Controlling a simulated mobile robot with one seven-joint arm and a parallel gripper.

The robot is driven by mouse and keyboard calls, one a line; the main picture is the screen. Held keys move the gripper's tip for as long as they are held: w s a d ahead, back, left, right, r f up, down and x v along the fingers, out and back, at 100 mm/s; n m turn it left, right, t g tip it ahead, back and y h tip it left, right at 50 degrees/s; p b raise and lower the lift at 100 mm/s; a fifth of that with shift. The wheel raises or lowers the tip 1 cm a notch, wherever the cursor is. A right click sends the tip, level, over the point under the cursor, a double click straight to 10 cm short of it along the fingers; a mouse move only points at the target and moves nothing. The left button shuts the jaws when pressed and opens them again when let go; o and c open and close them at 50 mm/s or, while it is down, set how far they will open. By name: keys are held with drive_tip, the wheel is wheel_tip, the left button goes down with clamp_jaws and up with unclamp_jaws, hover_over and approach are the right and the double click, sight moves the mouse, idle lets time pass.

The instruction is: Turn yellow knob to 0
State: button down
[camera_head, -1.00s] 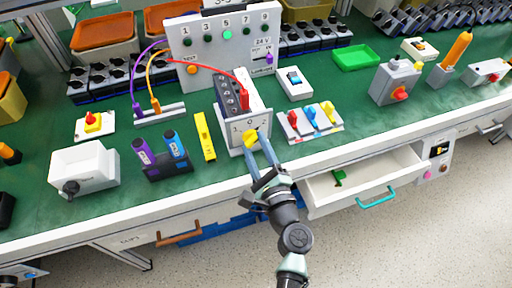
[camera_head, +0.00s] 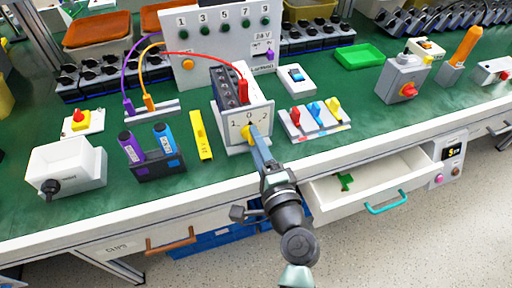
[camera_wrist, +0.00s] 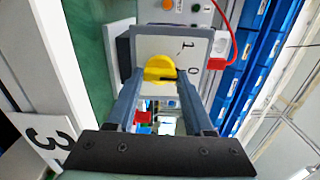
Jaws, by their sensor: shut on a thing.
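The yellow knob (camera_head: 248,131) sits on the white front plate of the switch box (camera_head: 232,133), which stands on the green bench top. The plate carries the marks 1, 0 and at least one more mark, partly hidden. My gripper (camera_head: 252,138) reaches the knob from the front. In the wrist view the yellow knob (camera_wrist: 160,69) lies between the tips of my two fingers (camera_wrist: 158,80), which are shut on it. A dark pointer line on the knob shows at its right side, toward the 0 in that view. The exact pointer angle is hard to tell.
Left of the box lie a yellow level (camera_head: 201,135) and a holder (camera_head: 158,165) with purple and blue cylinders. Right of it is a plate of red, blue and yellow switches (camera_head: 315,121). An open drawer (camera_head: 372,178) juts out below the bench, right of my arm.

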drive_tip(key=shift+n, duration=0.3)
drive_tip(key=shift+c, duration=1.4)
unclamp_jaws()
drive_tip(key=b+v, duration=0.1)
drive_tip(key=v, duration=1.2)
